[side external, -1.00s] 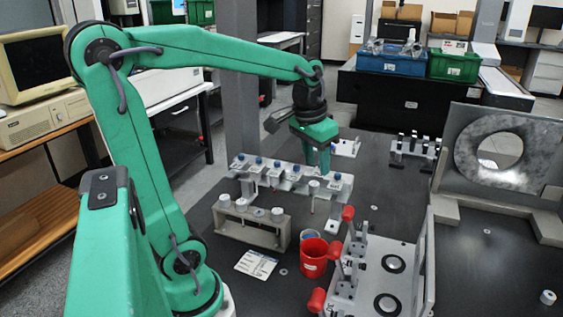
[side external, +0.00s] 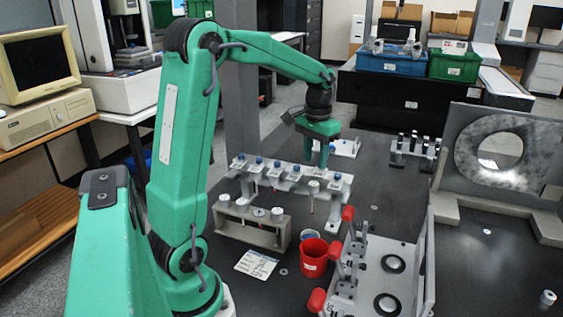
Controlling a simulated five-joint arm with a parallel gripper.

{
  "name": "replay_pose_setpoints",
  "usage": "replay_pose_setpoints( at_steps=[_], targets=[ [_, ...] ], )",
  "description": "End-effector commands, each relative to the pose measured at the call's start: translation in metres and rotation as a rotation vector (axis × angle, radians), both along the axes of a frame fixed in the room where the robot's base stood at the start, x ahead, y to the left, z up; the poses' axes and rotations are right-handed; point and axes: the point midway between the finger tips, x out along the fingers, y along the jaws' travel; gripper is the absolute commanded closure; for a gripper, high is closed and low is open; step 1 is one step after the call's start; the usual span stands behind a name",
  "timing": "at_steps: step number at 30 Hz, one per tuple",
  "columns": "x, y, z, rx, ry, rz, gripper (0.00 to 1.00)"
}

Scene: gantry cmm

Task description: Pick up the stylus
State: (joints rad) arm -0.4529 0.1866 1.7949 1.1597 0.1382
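A rack (side external: 283,177) holds a row of small pieces with blue tops. Near its right end a slim stylus (side external: 313,196) with a pale round head hangs upright, its thin shaft ending in a reddish tip. My gripper (side external: 323,166) is above and slightly right of the stylus head, pointing down over the right part of the rack. It appears apart from the stylus.
A grey block with pale cylinders (side external: 250,226) stands in front of the rack. A red cup (side external: 313,260), a white card (side external: 256,264) and a fixture with red-handled clamps (side external: 378,265) are nearby. A large plate with a round hole (side external: 540,150) stands at right.

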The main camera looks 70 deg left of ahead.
Motion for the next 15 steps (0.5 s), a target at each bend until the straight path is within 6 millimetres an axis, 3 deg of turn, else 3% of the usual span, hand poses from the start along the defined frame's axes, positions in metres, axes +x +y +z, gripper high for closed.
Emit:
replay_pose_setpoints(
  at_steps=[6,15],
  targets=[
    [0.000,-0.001,-0.017,-0.001,0.002,-0.001,0.62],
    [0.000,-0.001,-0.023,0.000,0.001,-0.001,0.62]
  ],
)
